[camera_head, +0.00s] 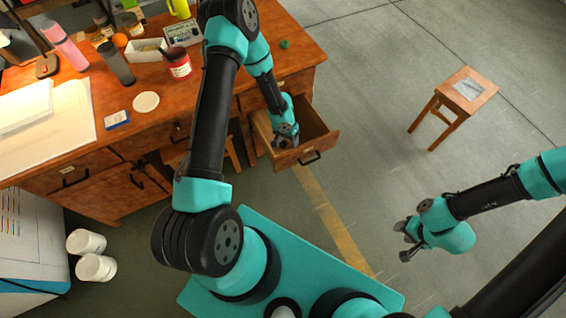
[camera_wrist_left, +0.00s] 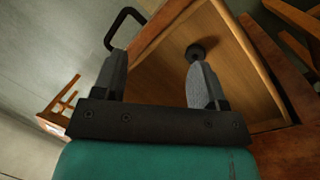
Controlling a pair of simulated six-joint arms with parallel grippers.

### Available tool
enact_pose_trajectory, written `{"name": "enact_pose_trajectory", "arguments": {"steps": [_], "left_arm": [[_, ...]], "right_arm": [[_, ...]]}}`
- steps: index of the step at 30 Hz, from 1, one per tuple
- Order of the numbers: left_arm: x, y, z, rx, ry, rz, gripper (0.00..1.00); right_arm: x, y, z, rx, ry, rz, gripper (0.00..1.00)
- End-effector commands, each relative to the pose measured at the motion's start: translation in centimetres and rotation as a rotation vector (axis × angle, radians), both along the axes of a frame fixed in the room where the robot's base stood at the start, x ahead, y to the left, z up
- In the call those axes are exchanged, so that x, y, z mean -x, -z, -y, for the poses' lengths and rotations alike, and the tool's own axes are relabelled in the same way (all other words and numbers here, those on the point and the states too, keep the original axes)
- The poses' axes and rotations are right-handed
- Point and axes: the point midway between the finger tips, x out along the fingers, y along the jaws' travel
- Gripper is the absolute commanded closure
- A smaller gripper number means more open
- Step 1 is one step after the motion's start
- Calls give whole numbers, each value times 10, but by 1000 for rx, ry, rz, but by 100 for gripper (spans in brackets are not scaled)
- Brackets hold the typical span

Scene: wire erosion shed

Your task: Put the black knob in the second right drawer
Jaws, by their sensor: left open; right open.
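A drawer at the right end of the wooden desk is pulled out, with its front and dark handle (camera_head: 310,157) toward me. My left gripper (camera_head: 287,141) is over and partly inside this drawer. In the left wrist view, the drawer's bare floor (camera_wrist_left: 235,75) shows, and the black knob (camera_wrist_left: 196,50) is inside the drawer by the tip of the right-hand finger. The left gripper (camera_wrist_left: 160,72) is open, its fingers wide apart with nothing between them. I cannot tell whether the finger touches the knob. My right gripper (camera_head: 406,241) is open and empty above the floor.
The desk top (camera_head: 225,95) holds bottles, a red jar (camera_head: 178,65), papers (camera_head: 45,130), a white disc (camera_head: 145,102) and a small green item (camera_head: 284,44). A wooden stool (camera_head: 462,97) stands at the right. White tubs (camera_head: 95,267) stand at lower left. The floor between drawer and stool is clear.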

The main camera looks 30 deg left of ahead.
Motion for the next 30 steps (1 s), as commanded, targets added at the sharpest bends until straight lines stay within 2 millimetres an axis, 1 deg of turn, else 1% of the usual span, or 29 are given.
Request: {"name": "enact_pose_trajectory", "arguments": {"steps": [1, 6, 12, 18, 22, 26, 30], "left_arm": [[11, -6, 11, 36, -6, -8, 34], [46, -23, 40, 142, -46, -11, 34], [86, -46, 63, 204, -106, 22, 34], [127, -69, 73, 190, -164, 70, 34], [147, -80, 72, 153, -189, 95, 34], [157, -85, 71, 130, -198, 106, 34], [158, -86, 71, 126, -199, 108, 34]], "right_arm": [[0, 0, 0, 0, 0, 0, 57], [0, 0, 0, 0, 0, 0, 57], [0, 0, 0, 0, 0, 0, 57], [0, 0, 0, 0, 0, 0, 57], [0, 0, 0, 0, 0, 0, 57], [0, 0, 0, 0, 0, 0, 57], [0, 0, 0, 0, 0, 0, 57]]}}
